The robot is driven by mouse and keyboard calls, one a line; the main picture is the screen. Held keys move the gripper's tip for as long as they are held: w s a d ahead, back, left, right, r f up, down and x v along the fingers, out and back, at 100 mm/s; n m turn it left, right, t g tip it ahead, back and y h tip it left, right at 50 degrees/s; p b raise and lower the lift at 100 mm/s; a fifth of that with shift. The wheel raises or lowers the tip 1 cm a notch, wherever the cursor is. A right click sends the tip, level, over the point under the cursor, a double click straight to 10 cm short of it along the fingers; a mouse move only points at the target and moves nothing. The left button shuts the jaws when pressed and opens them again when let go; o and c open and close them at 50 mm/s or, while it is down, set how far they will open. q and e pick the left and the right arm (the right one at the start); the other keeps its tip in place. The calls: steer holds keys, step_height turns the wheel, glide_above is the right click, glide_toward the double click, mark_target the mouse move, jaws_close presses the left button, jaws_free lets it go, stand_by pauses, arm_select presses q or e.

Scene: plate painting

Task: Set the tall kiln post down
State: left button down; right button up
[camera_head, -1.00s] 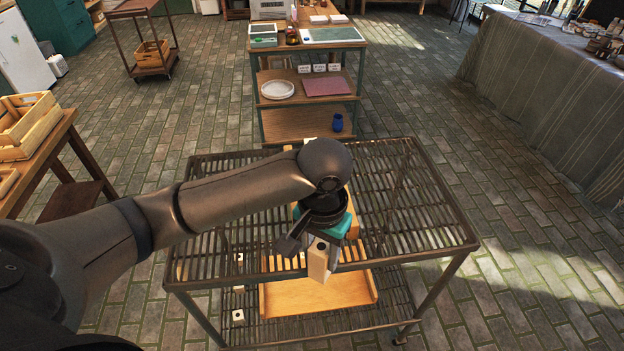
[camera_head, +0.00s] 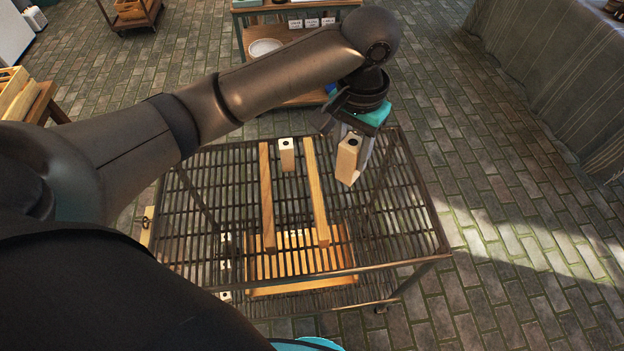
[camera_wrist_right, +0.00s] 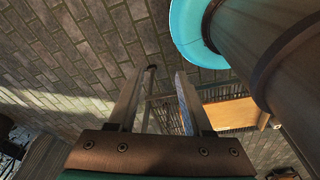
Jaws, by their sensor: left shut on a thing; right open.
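My left gripper (camera_head: 357,128) is shut on a pale tan kiln post (camera_head: 348,158) with a dark hole in its top end. It holds the post slightly tilted above the back right part of the slatted metal rack (camera_head: 400,225). Another pale post (camera_head: 287,155) stands on the rack's top near the back, between two wooden bars (camera_head: 267,200) and (camera_head: 316,190). My right gripper (camera_wrist_right: 158,88) shows in the right wrist view, open and empty, with floor and part of the rack beyond its fingers.
A wooden tray (camera_head: 300,286) lies on the rack's lower shelf, with small pale blocks (camera_head: 226,238) left of it. Behind stands a shelf unit with a white plate (camera_head: 266,47). A cloth-covered table (camera_head: 560,80) is at the right. The rack's right side looks clear.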

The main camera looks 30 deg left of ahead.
mark_target(346, 176)
arm_select(q)
steer(key=f, duration=0.6)
steer(key=shift+s+f+b, duration=0.15)
steer(key=shift+s+b, duration=0.2)
step_height(346, 176, down, 13)
steer(key=shift+w+f+b, duration=0.1)
steer(key=shift+b, duration=0.85)
arm_select(e)
steer(key=s+f, duration=0.3)
steer(key=shift+s+a, duration=0.15)
steer(key=shift+s, duration=0.05)
steer(key=shift+s+g, duration=0.15)
steer(key=shift+g, duration=0.15)
arm_select(q)
steer(key=c, duration=0.7)
jaws_free()
steer(key=shift+f, duration=0.15)
